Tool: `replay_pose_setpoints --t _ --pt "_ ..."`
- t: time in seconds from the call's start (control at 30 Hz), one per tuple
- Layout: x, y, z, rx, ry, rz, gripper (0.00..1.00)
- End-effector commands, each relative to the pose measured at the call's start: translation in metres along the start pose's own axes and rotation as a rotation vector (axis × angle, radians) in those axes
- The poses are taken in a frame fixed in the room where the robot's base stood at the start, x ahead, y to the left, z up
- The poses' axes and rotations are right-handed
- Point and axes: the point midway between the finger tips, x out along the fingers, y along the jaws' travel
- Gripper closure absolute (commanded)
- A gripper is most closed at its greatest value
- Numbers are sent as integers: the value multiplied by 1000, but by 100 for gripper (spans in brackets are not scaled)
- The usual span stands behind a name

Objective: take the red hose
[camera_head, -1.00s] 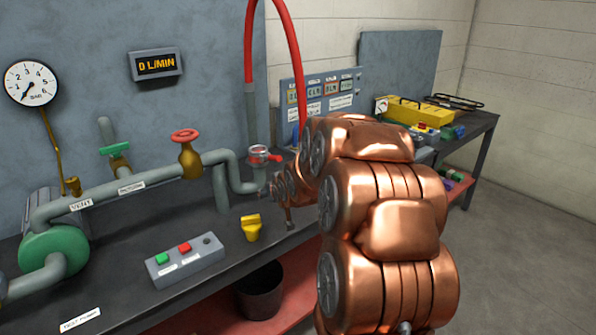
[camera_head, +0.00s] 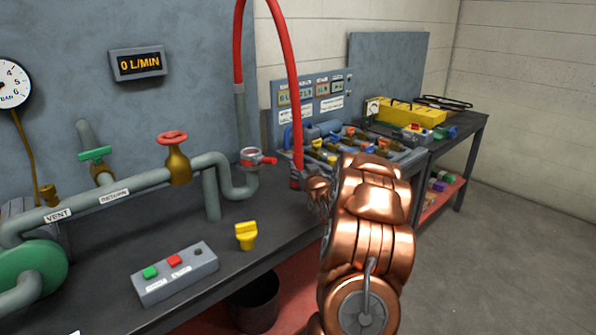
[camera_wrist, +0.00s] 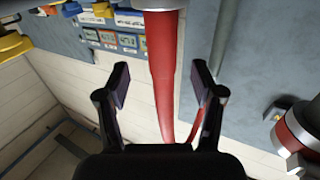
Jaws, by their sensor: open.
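The red hose (camera_head: 291,80) arcs down from above in the head view, and its lower end stands at the bench near my gripper. In the wrist view the red hose (camera_wrist: 162,75) runs between the two open fingers of my gripper (camera_wrist: 160,82), with a gap on each side. The fingers do not touch it. In the head view my copper arm hides part of my gripper (camera_head: 312,188), which is close beside the hose's lower end.
A red-handled valve (camera_head: 252,157) stands left of the hose. A yellow plug (camera_head: 246,235) and a button box (camera_head: 175,272) are on the bench. A tray of coloured parts (camera_head: 405,158) lies behind my arm. The floor at right is clear.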

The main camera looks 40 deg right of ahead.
Motion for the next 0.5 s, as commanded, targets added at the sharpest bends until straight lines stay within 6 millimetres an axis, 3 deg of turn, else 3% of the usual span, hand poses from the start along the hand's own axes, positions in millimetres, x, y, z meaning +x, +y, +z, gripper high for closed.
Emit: replay_pose_setpoints --t 0.27,0.5 --pt "12 0 -1 1 -1 0 33" --pt "36 -2 0 0 -6 0 33"
